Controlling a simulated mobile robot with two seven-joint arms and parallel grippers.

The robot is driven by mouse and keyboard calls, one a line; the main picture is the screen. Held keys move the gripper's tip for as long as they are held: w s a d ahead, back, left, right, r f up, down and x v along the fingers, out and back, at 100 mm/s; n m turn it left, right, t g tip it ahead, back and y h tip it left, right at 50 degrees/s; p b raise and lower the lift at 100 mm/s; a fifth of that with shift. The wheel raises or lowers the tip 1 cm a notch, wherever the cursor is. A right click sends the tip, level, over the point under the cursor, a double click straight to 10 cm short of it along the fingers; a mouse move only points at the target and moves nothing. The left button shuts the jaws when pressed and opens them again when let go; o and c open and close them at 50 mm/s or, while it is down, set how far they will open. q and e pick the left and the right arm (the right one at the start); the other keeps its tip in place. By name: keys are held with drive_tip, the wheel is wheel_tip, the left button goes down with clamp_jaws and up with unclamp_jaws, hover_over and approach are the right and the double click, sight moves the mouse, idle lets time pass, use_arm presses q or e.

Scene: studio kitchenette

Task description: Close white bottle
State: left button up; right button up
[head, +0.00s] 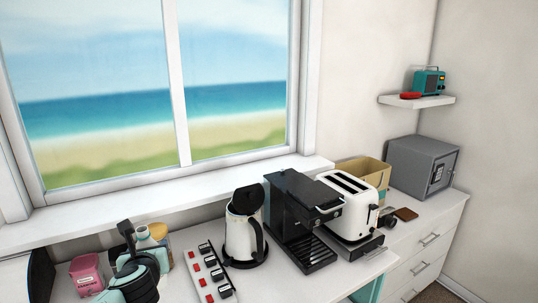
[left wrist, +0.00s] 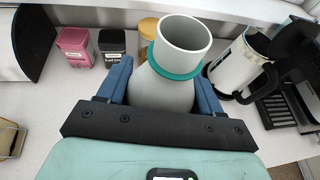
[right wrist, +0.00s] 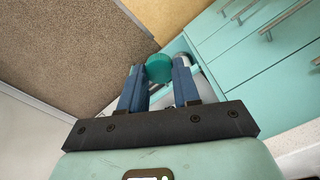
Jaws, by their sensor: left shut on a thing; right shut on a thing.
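The white bottle (left wrist: 178,80) stands between the blue fingers of my left gripper (left wrist: 163,88) in the left wrist view. Its mouth is open and uncovered, with a teal ring around the neck. The bottle's neck (head: 143,236) also shows in the head view at lower left, partly hidden by my left arm. In the right wrist view, my right gripper (right wrist: 160,76) is shut on a teal cap (right wrist: 159,68) at its fingertips. The cap is apart from the bottle. My right gripper does not show in the head view.
A white kettle (head: 242,230), a black coffee machine (head: 296,215) and a white toaster (head: 348,208) stand right of the bottle. A pink container (left wrist: 74,45) and a black one (left wrist: 112,43) are behind it. Teal drawers (right wrist: 235,45) show near my right gripper.

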use_arm(q)
drive_tip(key=s+d+f+m+h, duration=0.2)
drive_tip(key=s+d+f, duration=0.1)
drive_tip(key=d+f, duration=0.7)
drive_tip(key=s+d+f+m+t+h, duration=0.1)
drive_tip(key=s+d+f+m+h, duration=0.1)
drive_tip(key=d+f, duration=0.7)
drive_tip(key=s+d+h, duration=0.1)
drive_tip(key=s+d, duration=0.1)
drive_tip(key=d, duration=0.1)
drive_tip(key=shift+s+d+f+m, duration=0.15)
drive_tip(key=shift+s+f+m, duration=0.15)
drive_tip(key=shift+f, duration=0.1)
